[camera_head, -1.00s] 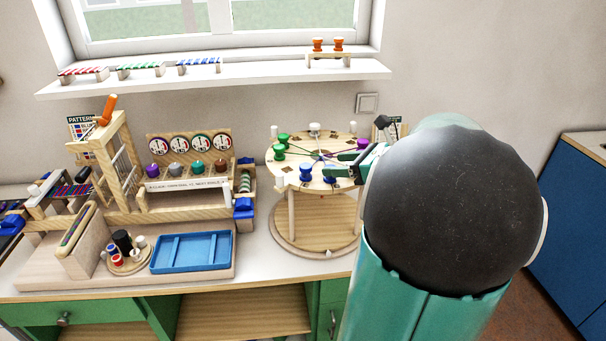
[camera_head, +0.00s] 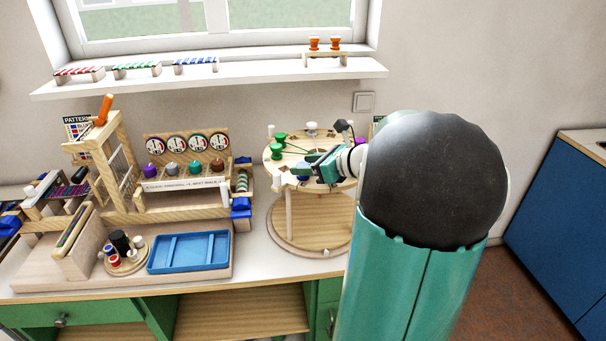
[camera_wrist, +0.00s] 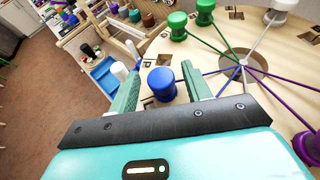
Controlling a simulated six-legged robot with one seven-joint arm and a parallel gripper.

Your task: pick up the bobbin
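A blue bobbin (camera_wrist: 161,84) stands on the round wooden board (camera_wrist: 240,35) in the wrist view, between the fingers of my gripper (camera_wrist: 160,70). The gripper is open, with one finger on each side of the bobbin. Some board surface shows between the bobbin and the right finger; the left finger is closer. In the head view my gripper (camera_head: 308,166) is over the front of the round board (camera_head: 271,163), and it and my arm mostly hide the blue bobbins there. Two green bobbins (camera_wrist: 205,10) and a purple one (camera_wrist: 307,147) also stand on the board.
A white peg (camera_wrist: 119,71) stands just outside the left finger. Coloured cords (camera_wrist: 215,71) run across the board to its centre. A blue tray (camera_head: 188,252) and a wooden frame (camera_head: 125,165) stand left of the board. The windowsill (camera_head: 215,79) is above.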

